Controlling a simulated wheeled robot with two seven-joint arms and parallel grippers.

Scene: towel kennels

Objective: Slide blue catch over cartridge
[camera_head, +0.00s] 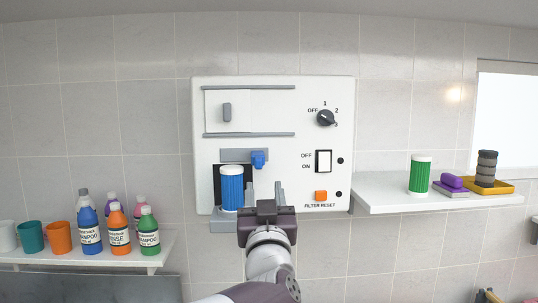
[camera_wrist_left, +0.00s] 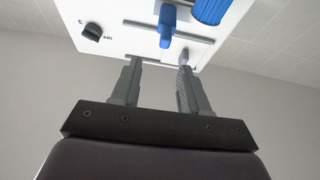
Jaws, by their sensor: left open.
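The blue catch (camera_head: 258,160) sits at the right end of a short grey rail on the white wall panel (camera_head: 275,90). The blue ribbed cartridge (camera_head: 231,187) stands upright in the dark recess below and left of the catch. The catch is beside the cartridge's top, not over it. My left gripper (camera_head: 265,192) is open and empty, pointing up in front of the panel, below and slightly right of the catch. In the left wrist view the catch (camera_wrist_left: 167,25) and cartridge (camera_wrist_left: 210,10) lie beyond the open fingers (camera_wrist_left: 157,65). My right gripper is out of view.
The panel also carries a dial (camera_head: 325,118), a rocker switch (camera_head: 323,161), an orange button (camera_head: 321,196) and a sliding door handle (camera_head: 227,112). A right shelf (camera_head: 385,195) holds a green cartridge (camera_head: 419,174). A left shelf (camera_head: 150,258) holds bottles and cups.

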